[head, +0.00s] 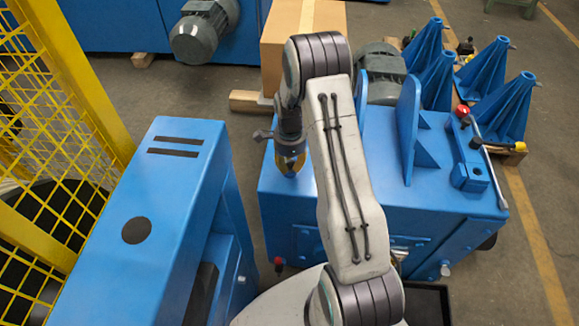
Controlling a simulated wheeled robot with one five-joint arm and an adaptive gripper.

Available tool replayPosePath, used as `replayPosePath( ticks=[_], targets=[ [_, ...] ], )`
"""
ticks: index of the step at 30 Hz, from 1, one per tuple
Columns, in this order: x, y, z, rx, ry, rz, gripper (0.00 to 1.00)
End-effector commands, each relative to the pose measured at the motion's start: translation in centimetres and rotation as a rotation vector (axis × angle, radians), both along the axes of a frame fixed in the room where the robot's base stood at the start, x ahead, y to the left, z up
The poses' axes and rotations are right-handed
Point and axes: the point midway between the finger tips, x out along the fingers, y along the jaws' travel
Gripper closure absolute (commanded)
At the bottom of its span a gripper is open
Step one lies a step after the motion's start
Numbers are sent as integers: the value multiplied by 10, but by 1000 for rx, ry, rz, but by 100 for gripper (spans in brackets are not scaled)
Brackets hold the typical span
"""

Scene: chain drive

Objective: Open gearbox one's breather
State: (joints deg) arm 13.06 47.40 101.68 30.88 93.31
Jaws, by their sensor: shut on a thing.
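My gripper (291,160) points down at the left end of the top of a blue housing, which I take to be gearbox one (330,222). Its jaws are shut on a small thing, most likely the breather. The jaws hide nearly all of it, so I cannot tell its shape or whether it is turned. Some yellow shows at the jaw tips, but I cannot tell whether it belongs to the jaws or the breather. My arm covers the middle of the housing.
A blue cabinet (165,200) stands close on the left, beside a yellow mesh fence (60,130). A cardboard box (290,25) is behind. Upright blue plates (408,125), a red knob (462,111) and a lever stand right of my arm. Blue cones (490,75) stand behind right.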

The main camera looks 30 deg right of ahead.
Motion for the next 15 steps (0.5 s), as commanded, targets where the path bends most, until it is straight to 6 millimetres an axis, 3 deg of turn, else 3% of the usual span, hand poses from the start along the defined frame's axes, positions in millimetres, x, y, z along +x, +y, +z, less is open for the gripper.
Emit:
replayPosePath(
  ticks=[15],
  targets=[
    [-1, -2, -3, 0, 2, 493, 100]
  ],
)
